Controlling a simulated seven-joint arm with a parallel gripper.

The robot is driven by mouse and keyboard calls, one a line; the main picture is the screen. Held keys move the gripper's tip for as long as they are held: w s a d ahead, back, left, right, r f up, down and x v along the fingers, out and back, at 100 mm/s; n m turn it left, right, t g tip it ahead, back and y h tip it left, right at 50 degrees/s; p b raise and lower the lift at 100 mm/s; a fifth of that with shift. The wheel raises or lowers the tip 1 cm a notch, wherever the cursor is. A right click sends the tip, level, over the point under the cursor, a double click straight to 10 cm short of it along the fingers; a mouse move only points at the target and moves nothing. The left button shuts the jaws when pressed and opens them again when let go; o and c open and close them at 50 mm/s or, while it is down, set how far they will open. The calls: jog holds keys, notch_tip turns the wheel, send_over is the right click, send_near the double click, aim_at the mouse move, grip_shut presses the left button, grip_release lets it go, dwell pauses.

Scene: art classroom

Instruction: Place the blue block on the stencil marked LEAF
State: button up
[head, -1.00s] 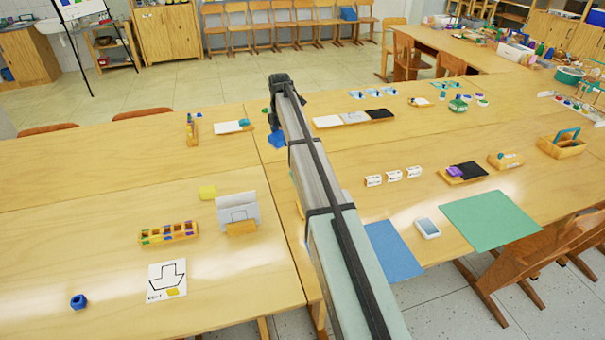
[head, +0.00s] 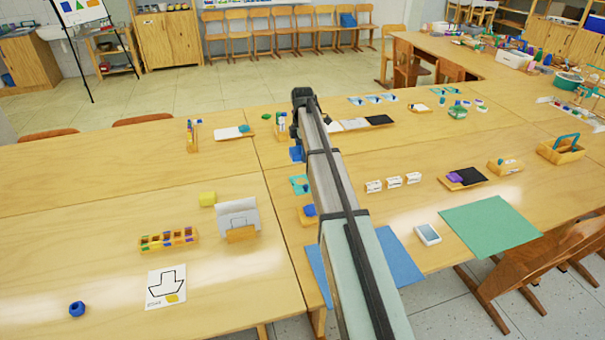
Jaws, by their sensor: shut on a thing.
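My gripper (head: 297,141) is over the back part of the middle table, shut on a blue block (head: 296,154). The block hangs under it; whether it touches the table I cannot tell. Just in front of it lies a teal and pale sheet (head: 299,185), partly hidden by my arm. I cannot read LEAF on any sheet. A white stencil with a black boat-like outline (head: 160,279) lies on the left table, with a small yellow piece on its corner. Three small white cards (head: 393,182) stand right of my arm, their writing too small to read.
An orange tray with a blue piece (head: 307,210) sits beside my arm. A blue hexagonal thing (head: 77,309), a yellow block (head: 207,199), a divided box (head: 168,247) and a paper holder (head: 240,235) stand on the left table.

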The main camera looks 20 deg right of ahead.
jog(key=shift+f, duration=4.3)
jog(key=shift+f, duration=0.55)
jog(key=o, duration=1.1)
jog(key=shift+r, duration=0.1)
notch_tip(320, 180, up, 13)
